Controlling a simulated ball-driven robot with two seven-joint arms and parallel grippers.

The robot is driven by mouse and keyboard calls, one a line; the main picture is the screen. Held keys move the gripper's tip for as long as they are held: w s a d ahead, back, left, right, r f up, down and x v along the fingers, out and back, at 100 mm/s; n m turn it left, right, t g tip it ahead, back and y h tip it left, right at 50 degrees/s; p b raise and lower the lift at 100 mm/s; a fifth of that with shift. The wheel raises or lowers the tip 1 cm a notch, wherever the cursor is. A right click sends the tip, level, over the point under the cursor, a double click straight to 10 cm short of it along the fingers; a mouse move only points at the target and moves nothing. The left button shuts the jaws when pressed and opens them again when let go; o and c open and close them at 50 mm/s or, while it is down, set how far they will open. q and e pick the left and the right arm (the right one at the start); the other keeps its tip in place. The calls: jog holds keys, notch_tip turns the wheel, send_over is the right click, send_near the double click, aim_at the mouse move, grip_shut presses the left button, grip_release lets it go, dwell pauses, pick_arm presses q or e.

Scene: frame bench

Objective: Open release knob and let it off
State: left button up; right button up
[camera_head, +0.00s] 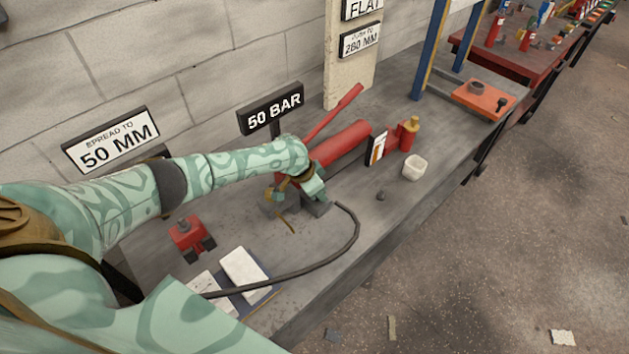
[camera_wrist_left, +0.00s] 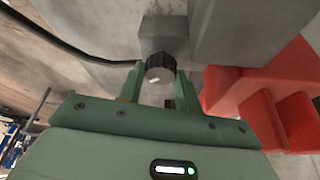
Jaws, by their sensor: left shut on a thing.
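The release knob (camera_wrist_left: 160,70) is a dark ribbed knob with a white mark on its face, in the left wrist view. It sits on a grey block at the end of the pump. My left gripper (camera_wrist_left: 158,84) is shut on it, one finger at each side. In the head view my left gripper (camera_head: 311,190) is at the near end of the red hand pump (camera_head: 342,144), and the knob is hidden there. The pump's red lever (camera_head: 333,111) slants up to the right. My right gripper is not seen.
A black hose (camera_head: 352,238) curves across the bench front. A red spreader tool (camera_head: 187,233) and a white-paged book (camera_head: 243,268) lie at left. A white cup (camera_head: 414,167), a red bottle (camera_head: 409,134) and a small gauge card (camera_head: 376,148) stand right of the pump. A "50 BAR" sign (camera_head: 273,109) stands behind.

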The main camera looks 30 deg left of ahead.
pick_arm(q)
jog(key=n+p, duration=0.2)
jog(key=n+y+p, duration=0.1)
jog(key=p, duration=0.1)
jog(key=shift+s+d+r+n, duration=0.1)
jog(key=shift+d+r+n, duration=0.1)
jog(key=shift+n, duration=0.2)
jog(key=shift+f+n+t+y+p, duration=0.1)
jog(key=shift+n+t+y+p, duration=0.2)
jog(key=shift+n+y+p, duration=0.6)
jog(key=shift+f+n+p, duration=0.1)
jog(key=shift+n+p, duration=0.3)
jog(key=shift+n, duration=0.9)
jog(key=o, duration=1)
jog(key=shift+c, duration=0.2)
